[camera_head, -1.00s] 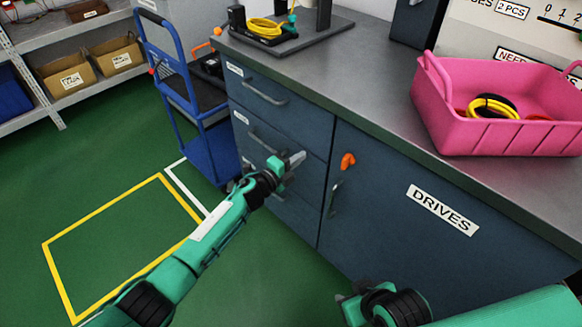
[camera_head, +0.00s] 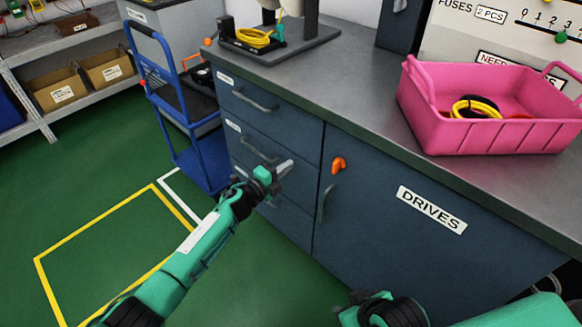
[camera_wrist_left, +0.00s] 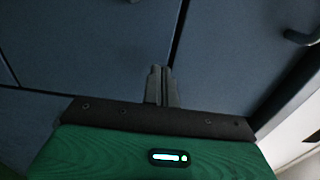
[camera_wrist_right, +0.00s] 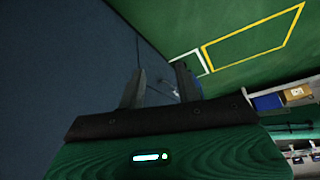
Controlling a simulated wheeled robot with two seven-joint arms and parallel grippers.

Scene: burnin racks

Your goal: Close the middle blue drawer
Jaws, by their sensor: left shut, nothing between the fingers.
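The middle blue drawer (camera_head: 247,135) is in the left stack of the cabinet, between an upper and a lower drawer. It looks flush or nearly flush with its neighbours; a small gap cannot be ruled out. Its bar handle (camera_head: 259,151) is partly behind my left gripper (camera_head: 288,165). That gripper is shut and empty, at the right part of the drawer front; I cannot tell whether it touches. The left wrist view shows its closed fingers (camera_wrist_left: 160,75) against dark blue panels. My right gripper (camera_wrist_right: 158,85) is open and empty, low beside the cabinet.
The upper drawer (camera_head: 286,124) and the DRIVES door (camera_head: 380,230) with an orange knob (camera_head: 338,164) flank it. A pink crate (camera_head: 490,135) stands on the worktop (camera_head: 350,90). A blue trolley (camera_head: 205,165) stands at left. Green floor (camera_head: 110,235) is free in front.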

